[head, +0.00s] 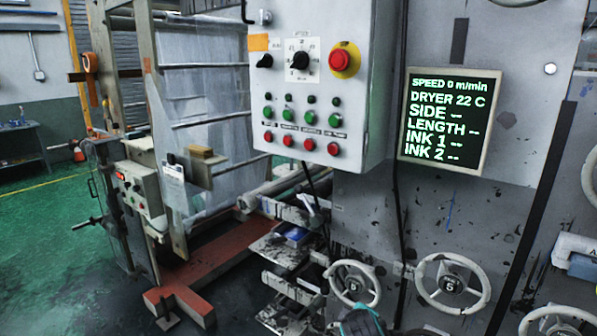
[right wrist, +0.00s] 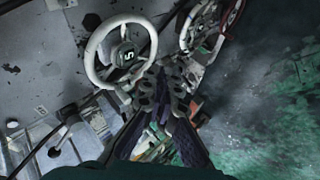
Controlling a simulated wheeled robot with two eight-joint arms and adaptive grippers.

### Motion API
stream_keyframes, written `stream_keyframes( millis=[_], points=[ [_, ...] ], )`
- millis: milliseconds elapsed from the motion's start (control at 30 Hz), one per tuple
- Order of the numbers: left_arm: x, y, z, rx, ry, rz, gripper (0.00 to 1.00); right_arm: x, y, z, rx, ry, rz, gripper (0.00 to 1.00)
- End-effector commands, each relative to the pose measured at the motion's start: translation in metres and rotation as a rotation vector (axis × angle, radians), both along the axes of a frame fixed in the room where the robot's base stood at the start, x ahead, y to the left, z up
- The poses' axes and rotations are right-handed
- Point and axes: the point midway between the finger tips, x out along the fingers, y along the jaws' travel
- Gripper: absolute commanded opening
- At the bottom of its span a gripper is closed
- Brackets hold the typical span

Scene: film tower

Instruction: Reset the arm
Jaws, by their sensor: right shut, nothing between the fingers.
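My right gripper (right wrist: 160,85) shows in the right wrist view, its two dark fingers drawn together at the tips with nothing held. It is in front of the machine's lower part, beside a white handwheel marked 5 (right wrist: 88,58). Whether it touches the wheel, I cannot tell. In the head view only a small dark and teal piece, which seems to be part of my right arm, shows at the bottom edge, below the left handwheel (head: 334,283). My left gripper is in neither view.
A control box (head: 318,60) with knobs, buttons and a red stop button juts out from the machine. A display (head: 481,82) reads speed 0 m/min. More handwheels (head: 486,284) line the lower right. A frame with film (head: 205,100) stands left. Green floor (head: 50,235) at far left is open.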

Motion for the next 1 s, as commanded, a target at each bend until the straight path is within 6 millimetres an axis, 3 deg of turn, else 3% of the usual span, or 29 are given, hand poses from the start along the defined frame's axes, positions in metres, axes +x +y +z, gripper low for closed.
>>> stream_keyframes(
  millis=[33, 300, 500, 700, 1000],
  points=[
    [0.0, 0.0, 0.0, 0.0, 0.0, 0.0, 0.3, -0.026, -0.009, 0.007, 0.071, 0.008, -0.06, 0.0],
    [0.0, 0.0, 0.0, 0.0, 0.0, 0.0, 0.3, -0.149, -0.029, 0.011, 0.467, 0.056, -0.388, 0.0],
    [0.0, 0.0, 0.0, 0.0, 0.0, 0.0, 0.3, -0.215, -0.028, -0.004, 0.689, 0.086, -0.585, 0.0],
    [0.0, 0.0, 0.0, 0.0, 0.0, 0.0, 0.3, -0.241, -0.026, -0.014, 0.782, 0.101, -0.67, 0.0],
    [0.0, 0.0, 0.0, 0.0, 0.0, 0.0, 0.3, -0.242, -0.025, -0.014, 0.788, 0.102, -0.676, 0.0]
  ],
)
